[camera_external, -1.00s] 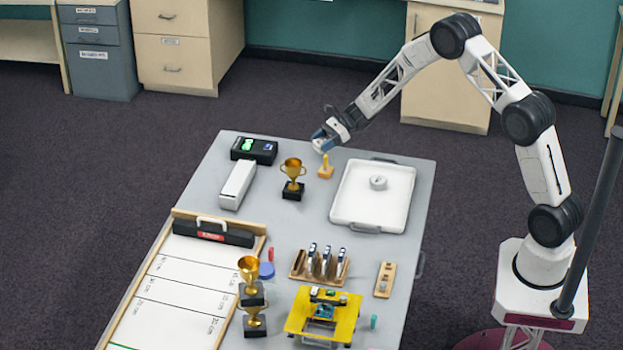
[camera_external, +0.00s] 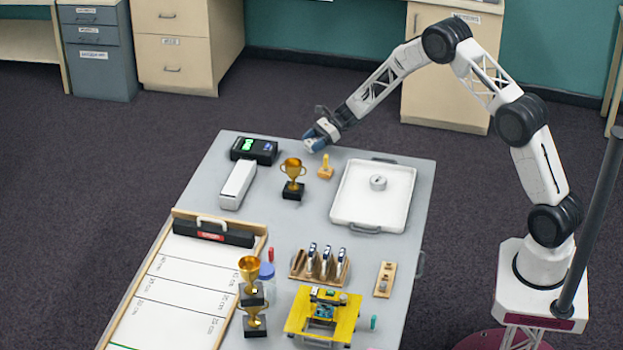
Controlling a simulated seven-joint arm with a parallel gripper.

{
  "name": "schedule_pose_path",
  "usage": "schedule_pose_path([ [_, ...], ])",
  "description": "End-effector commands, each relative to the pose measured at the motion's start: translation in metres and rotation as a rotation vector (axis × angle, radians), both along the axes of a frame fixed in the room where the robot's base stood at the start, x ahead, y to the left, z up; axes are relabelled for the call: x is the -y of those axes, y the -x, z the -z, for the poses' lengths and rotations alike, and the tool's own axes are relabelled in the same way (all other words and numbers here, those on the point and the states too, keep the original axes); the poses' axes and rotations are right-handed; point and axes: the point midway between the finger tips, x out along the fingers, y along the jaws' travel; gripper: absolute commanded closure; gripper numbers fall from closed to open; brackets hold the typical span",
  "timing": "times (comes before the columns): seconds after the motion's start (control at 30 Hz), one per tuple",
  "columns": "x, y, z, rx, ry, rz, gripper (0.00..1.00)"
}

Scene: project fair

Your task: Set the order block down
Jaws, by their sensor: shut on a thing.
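My gripper (camera_external: 314,143) is over the far part of the grey table, between the gold trophy and the small wooden piece with an upright peg. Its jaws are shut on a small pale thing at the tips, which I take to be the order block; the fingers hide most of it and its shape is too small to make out. It looks held above the table top, though I cannot tell the height exactly.
The wooden peg piece (camera_external: 326,168) stands just right of my gripper and a gold trophy (camera_external: 292,180) just left. A black device (camera_external: 254,151), a white box (camera_external: 238,185) and a white tray (camera_external: 345,207) are nearby. A yellow stand (camera_external: 298,318) is nearer the front.

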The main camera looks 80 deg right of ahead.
Motion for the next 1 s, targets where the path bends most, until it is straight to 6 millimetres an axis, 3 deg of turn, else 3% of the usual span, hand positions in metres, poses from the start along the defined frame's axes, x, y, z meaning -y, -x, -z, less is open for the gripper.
schedule_pose_path([
  [0.2,0.0,0.0,0.019,0.0,0.0,0.0,0.67],
  [0.67,0.0,0.0,0.024,0.0,0.0,0.0,0.67],
  [0.7,0.0,0.0,0.024,0.0,0.0,0.0,0.41],
  [0.8,0.0,0.0,0.024,0.0,0.0,0.0,0.26],
  [0.87,0.0,0.0,0.024,0.0,0.0,0.0,0.17],
  [1.0,0.0,0.0,0.024,0.0,0.0,0.0,0.17],
])
